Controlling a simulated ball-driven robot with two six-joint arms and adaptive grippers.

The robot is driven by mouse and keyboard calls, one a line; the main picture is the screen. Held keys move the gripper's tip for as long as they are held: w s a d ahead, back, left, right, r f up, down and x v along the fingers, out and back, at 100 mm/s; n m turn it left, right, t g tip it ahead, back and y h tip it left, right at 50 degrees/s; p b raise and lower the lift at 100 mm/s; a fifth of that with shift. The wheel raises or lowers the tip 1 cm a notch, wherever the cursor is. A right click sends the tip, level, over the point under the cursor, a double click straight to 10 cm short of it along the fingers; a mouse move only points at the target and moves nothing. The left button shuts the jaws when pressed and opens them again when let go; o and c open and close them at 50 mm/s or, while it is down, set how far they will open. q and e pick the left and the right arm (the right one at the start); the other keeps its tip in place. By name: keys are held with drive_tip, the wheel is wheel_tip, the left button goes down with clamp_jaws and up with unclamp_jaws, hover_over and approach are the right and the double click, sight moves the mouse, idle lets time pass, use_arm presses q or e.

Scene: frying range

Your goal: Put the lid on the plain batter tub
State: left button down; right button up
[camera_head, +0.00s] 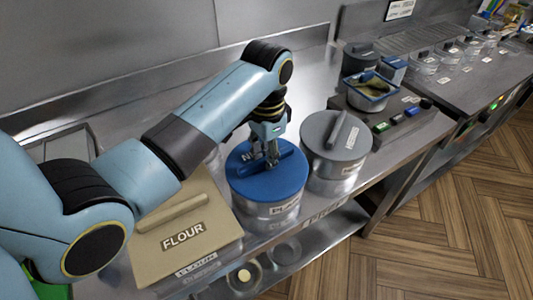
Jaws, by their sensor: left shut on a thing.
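A blue round lid (276,182) with a bar handle lies over the top of a metal tub (250,208) on the steel counter. The tub's front label begins "PL" and is partly readable. My left gripper (272,160) points down and is shut on the lid's handle. The lid looks level; I cannot tell whether it is fully seated on the rim. My right gripper is not in view.
A grey-lidded tub (336,135) stands close on the right. A beige flour bin (185,240) is on the left. A blue-rimmed container (370,90) sits farther back. The counter's front edge drops to a lower shelf.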

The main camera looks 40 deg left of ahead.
use_arm(q)
drive_tip(key=c, duration=1.2)
unclamp_jaws()
drive_tip(key=shift+r, duration=3.75)
